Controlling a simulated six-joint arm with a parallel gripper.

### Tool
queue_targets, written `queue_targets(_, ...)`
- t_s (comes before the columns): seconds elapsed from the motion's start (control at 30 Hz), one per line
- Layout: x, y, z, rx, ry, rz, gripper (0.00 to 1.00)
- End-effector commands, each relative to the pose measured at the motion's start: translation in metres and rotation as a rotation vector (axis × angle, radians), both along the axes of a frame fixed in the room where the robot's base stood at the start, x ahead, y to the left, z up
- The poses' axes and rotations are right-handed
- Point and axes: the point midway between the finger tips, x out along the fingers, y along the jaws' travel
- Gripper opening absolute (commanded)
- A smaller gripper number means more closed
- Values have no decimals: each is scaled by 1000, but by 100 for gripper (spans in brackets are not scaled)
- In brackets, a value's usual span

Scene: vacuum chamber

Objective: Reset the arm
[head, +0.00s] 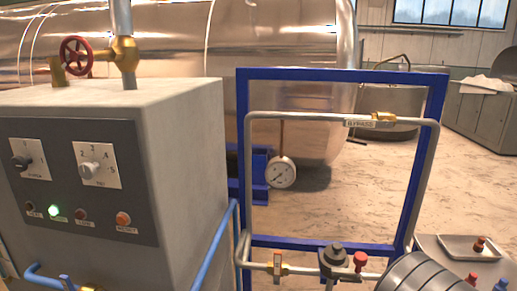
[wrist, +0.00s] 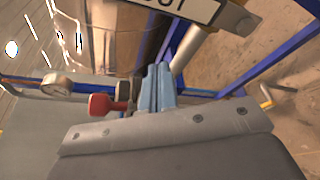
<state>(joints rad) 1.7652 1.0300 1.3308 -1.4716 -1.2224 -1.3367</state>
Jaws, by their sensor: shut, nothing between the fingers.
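My gripper (wrist: 157,70) shows in the wrist view as two blue-grey fingers pressed together, with nothing between them. The fingers point up the picture, toward the blue frame and pipes. A red knob (wrist: 101,104) shows just left of the fingers; whether they touch cannot be told. In the head view a red knob (head: 360,259) sits beside a grey valve body (head: 335,256) on the lower pipe. I cannot clearly make out my gripper in the head view.
A blue frame (head: 341,74) carries pipes and a bypass valve (head: 385,118). A grey control cabinet (head: 185,150) stands left. A pressure gauge (head: 281,173) hangs behind the frame. A small tray (head: 460,246) lies at lower right. A white sign (wrist: 190,8) shows above my fingers.

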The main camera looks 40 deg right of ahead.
Motion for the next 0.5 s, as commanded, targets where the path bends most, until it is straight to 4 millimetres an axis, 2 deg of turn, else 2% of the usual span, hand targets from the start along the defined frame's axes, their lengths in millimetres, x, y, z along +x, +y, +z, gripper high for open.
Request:
queue_targets(0.17,11,0,-8,-99,108,12,0)
queue_targets(0.5,18,7,-27,-259,270,9,0)
